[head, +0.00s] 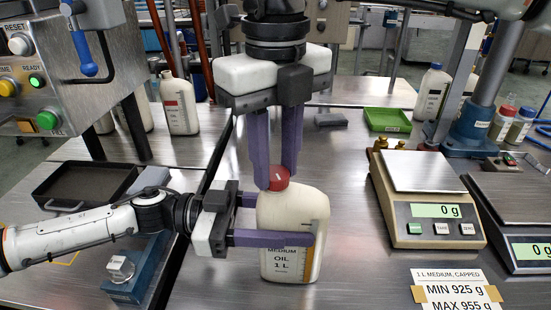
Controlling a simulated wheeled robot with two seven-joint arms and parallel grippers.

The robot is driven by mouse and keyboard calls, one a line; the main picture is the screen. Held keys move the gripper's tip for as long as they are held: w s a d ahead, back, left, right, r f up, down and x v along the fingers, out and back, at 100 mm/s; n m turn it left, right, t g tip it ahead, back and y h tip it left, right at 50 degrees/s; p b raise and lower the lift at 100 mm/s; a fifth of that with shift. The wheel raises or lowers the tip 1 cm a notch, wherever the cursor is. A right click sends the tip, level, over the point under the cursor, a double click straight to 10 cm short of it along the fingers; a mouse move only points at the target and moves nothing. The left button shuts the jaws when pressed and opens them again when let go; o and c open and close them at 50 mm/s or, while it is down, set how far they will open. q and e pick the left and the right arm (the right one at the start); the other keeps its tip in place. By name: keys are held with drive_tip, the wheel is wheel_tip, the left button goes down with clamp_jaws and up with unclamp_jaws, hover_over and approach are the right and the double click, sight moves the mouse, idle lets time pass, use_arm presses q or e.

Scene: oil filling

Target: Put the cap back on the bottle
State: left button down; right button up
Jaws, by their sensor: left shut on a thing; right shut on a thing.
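The cream oil bottle (293,205) stands upright on the steel table, its "MEDIUM OIL 1 L" label facing me. My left gripper (292,222) reaches in from the left and is shut on the bottle's body, one finger across its front and the other partly hidden behind it. The red cap (278,178) is at the bottle's mouth. My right gripper (277,176) points down from above and is shut on the cap, one finger on each side. The neck is hidden, so I cannot tell whether the cap is seated.
A scale (425,205) reading 0 g stands to the right, a second scale (520,235) beyond it. A green tray (388,120) lies behind. A black tray (85,185) and a blue fixture (138,275) are at left. The table's front middle is clear.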

drive_tip(key=m, duration=0.4)
drive_tip(key=shift+m, duration=0.3)
drive_tip(key=m, duration=0.4)
drive_tip(key=shift+d, duration=0.1)
drive_tip(key=m, duration=1.3)
drive_tip(key=shift+m, duration=0.4)
drive_tip(key=m, duration=0.7)
drive_tip(key=shift+m, duration=0.4)
drive_tip(key=o, duration=1)
